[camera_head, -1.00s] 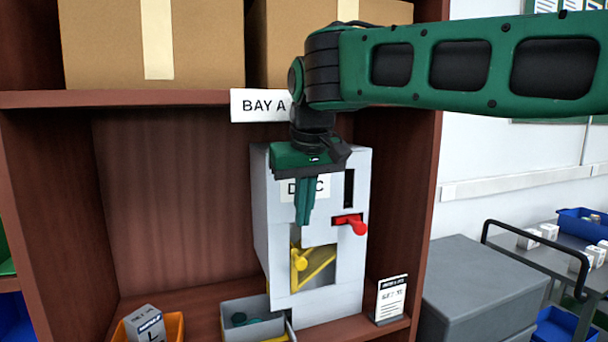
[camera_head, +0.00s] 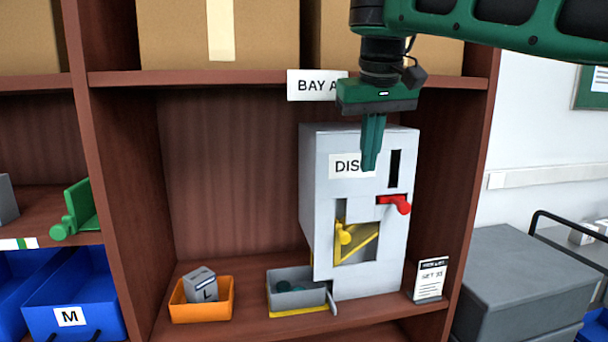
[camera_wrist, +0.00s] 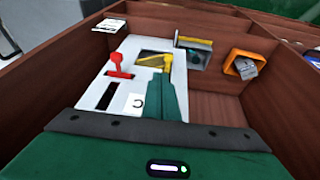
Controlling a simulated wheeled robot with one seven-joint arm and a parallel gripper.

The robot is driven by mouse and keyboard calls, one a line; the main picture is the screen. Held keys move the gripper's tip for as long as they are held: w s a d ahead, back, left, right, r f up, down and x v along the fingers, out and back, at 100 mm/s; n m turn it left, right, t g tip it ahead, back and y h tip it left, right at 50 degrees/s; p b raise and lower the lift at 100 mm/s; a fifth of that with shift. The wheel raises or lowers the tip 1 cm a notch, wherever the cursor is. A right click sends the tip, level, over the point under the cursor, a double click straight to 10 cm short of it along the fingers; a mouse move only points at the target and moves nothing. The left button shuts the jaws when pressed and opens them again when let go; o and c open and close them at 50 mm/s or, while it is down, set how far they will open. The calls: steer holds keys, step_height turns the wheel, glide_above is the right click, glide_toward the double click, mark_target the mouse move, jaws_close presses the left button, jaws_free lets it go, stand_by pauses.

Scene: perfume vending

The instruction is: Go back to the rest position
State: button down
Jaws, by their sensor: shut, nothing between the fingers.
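My gripper (camera_head: 371,168) is shut and empty, its green fingers pointing down in front of the upper face of the grey dispenser (camera_head: 322,220). The fingers partly hide the dispenser's label. In the wrist view the gripper (camera_wrist: 168,105) shows closed, with the dispenser (camera_wrist: 100,88) beyond it. The dispenser has a red lever (camera_head: 396,204) on its right side and a yellow knob and chute (camera_head: 357,243) in its opening. The red lever also shows in the wrist view (camera_wrist: 118,68).
A grey bin (camera_head: 297,298) with dark green items stands left of the dispenser. An orange bin (camera_head: 202,312) holds a grey box (camera_head: 201,284) marked L. A sign card (camera_head: 431,281) stands at right. Cardboard boxes (camera_head: 390,55) sit on the shelf above. Grey cases (camera_head: 520,290) stand right of the shelf.

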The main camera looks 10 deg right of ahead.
steer(key=s+d+f+m+g+h, duration=0.1)
steer(key=s+d+f+m, duration=0.1)
steer(key=s+d+f, duration=0.55)
steer(key=s+d+f+m+g, duration=0.2)
steer(key=s+d+f, duration=0.2)
steer(key=d+f, duration=0.5)
steer(key=s+d+f+m+g+y, duration=0.1)
steer(key=s+d+f+m+y, duration=0.1)
steer(key=s+f, duration=1.2)
steer(key=shift+s+d+f+m, duration=0.3)
steer(key=shift+s, duration=0.4)
